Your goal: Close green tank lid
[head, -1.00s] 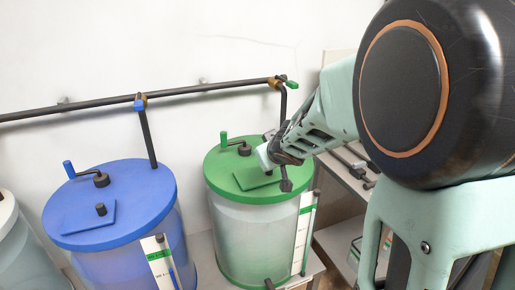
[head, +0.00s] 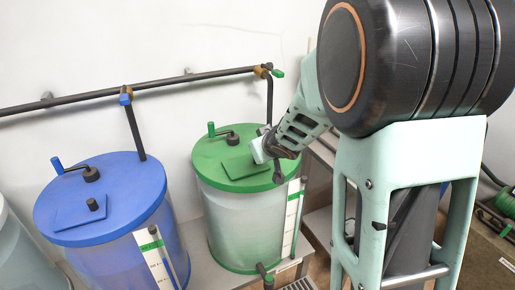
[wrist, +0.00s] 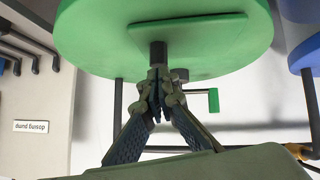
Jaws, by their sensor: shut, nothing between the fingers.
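The green tank (head: 238,222) stands right of the blue tank. Its round green lid (head: 215,145) carries a square hatch flap (head: 236,168), which appears to lie flat on it. In the wrist view the lid (wrist: 90,30) and flap (wrist: 205,32) fill the top, and a dark knob (wrist: 158,52) rises from the flap. My gripper (head: 272,162) is over the right part of the lid. In the wrist view my gripper (wrist: 157,76) is shut, its fingertips right by the knob; I cannot tell whether they touch it. My gripper partly hides the flap's right side in the head view.
The blue tank (head: 118,255) with a similar lid stands at left. A dark pipe (head: 190,78) runs along the wall, with drop pipes behind the lids. A green-handled valve (head: 213,130) stands on the green lid. A shelf unit (head: 318,220) is at right.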

